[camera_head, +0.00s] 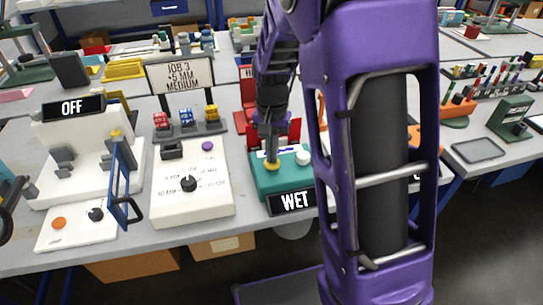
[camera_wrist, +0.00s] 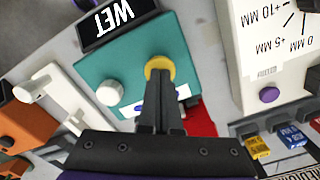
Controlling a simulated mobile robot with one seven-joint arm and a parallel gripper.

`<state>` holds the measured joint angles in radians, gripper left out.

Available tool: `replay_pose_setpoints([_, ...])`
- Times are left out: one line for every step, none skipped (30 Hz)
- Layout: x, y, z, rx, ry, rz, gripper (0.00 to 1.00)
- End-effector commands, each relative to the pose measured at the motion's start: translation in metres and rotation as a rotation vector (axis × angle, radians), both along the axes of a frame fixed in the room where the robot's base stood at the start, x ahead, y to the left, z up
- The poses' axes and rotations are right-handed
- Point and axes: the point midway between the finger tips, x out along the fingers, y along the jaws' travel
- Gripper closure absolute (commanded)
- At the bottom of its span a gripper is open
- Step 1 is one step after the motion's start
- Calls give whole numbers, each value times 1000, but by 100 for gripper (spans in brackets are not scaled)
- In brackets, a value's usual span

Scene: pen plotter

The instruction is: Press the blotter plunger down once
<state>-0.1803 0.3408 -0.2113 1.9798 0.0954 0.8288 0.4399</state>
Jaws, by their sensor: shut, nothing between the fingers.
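The teal box (camera_head: 283,181) with a black sign reading WET (camera_head: 292,201) stands on the bench, and I take it for the blotter. A round yellow cap (camera_head: 271,167) on its top looks like the plunger; it also shows in the wrist view (camera_wrist: 153,66). My gripper (camera_head: 272,158) points down over the yellow cap, fingers together and empty. In the wrist view the fingertips (camera_wrist: 159,76) overlap the cap and hide part of it. I cannot tell whether they touch it. A white knob (camera_head: 302,157) stands beside it on the same box.
A white box with a black dial (camera_head: 189,184) and a purple button (camera_head: 207,146) stands to the left. Red, blue and yellow blocks sit in a rack (camera_head: 186,128) behind it. A white machine with an OFF sign (camera_head: 73,108) is farther left. My arm hides the bench's right-middle part.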

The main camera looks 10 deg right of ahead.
Motion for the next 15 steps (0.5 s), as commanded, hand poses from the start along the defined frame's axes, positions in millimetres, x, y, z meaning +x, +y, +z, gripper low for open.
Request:
replay_pose_setpoints([-1,0,-2,0,4,0,100])
replay_pose_setpoints([-1,0,-2,0,4,0,100])
replay_pose_setpoints([-1,0,-1,0,4,0,100])
replay_pose_setpoints([-1,0,0,0,4,0,100])
replay_pose_setpoints([-1,0,1,0,4,0,100])
replay_pose_setpoints([-1,0,4,0,4,0,100])
replay_pose_setpoints([-1,0,6,0,4,0,100])
replay_pose_setpoints([-1,0,8,0,4,0,100])
replay_pose_setpoints([-1,0,12,0,4,0,100])
replay_pose_setpoints([-1,0,15,0,4,0,100])
replay_pose_setpoints([-1,0,17,0,4,0,100])
replay_pose_setpoints([-1,0,21,1,3,0,100])
replay_pose_setpoints([-1,0,23,0,2,0,100])
replay_pose_setpoints([-1,0,26,0,2,0,100])
replay_pose_setpoints([-1,0,29,0,2,0,100])
